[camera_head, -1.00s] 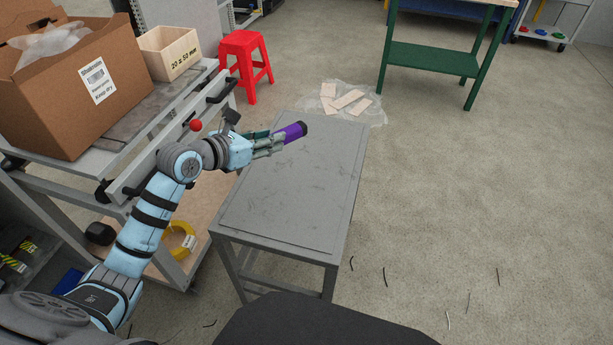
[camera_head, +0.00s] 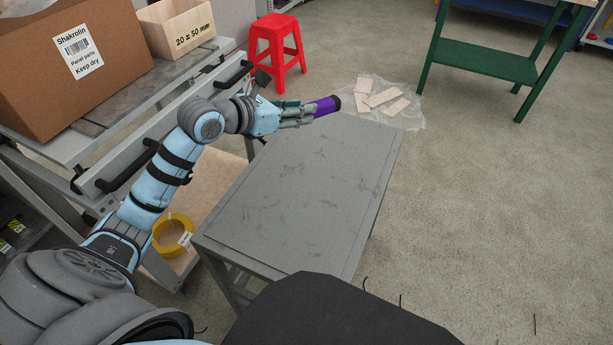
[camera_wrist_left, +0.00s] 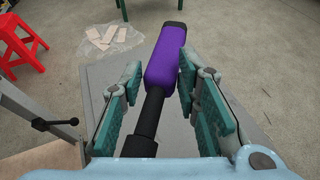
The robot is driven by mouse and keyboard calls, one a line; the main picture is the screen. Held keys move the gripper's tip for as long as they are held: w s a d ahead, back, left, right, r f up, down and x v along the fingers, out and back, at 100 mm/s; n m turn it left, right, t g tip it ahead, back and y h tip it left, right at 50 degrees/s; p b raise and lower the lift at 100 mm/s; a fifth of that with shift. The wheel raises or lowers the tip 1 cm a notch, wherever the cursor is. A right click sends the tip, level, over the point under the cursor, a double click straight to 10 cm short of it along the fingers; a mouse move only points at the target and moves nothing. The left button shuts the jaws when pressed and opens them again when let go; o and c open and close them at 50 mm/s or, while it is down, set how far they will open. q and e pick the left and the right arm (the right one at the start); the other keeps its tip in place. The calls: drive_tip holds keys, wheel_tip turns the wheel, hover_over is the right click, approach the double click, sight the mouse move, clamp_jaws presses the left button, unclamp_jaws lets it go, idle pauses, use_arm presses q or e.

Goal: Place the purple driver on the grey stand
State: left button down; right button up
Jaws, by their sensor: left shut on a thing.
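The purple driver (camera_head: 325,106) has a black end cap and is held in my left gripper (camera_head: 298,114), over the far end of the grey stand (camera_head: 290,200). In the left wrist view the driver (camera_wrist_left: 166,56) points away from the wrist, its dark shaft (camera_wrist_left: 146,118) between the teal finger pads of the gripper (camera_wrist_left: 158,108). The stand's flat top is bare and scuffed; its surface also shows in the left wrist view (camera_wrist_left: 105,75) beneath the driver. The driver appears above the top, apart from it. My right gripper is not in view.
A grey cart on the left carries a cardboard box (camera_head: 75,65) and a smaller bin (camera_head: 178,28). A red stool (camera_head: 278,50) stands behind the stand. Wooden pieces on plastic (camera_head: 382,98) lie on the floor beyond. The right floor is open.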

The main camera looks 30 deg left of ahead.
sight(300, 175)
use_arm(q)
wheel_tip(300, 175, down, 3)
drive_tip(key=shift+w+d+f+b, duration=0.1)
drive_tip(key=shift+f+b, duration=0.05)
drive_tip(key=shift+b, duration=0.3)
wheel_tip(300, 175, down, 14)
drive_tip(key=b, duration=0.6)
drive_tip(key=shift+w+f, duration=0.15)
drive_tip(key=c, duration=1.2)
unclamp_jaws()
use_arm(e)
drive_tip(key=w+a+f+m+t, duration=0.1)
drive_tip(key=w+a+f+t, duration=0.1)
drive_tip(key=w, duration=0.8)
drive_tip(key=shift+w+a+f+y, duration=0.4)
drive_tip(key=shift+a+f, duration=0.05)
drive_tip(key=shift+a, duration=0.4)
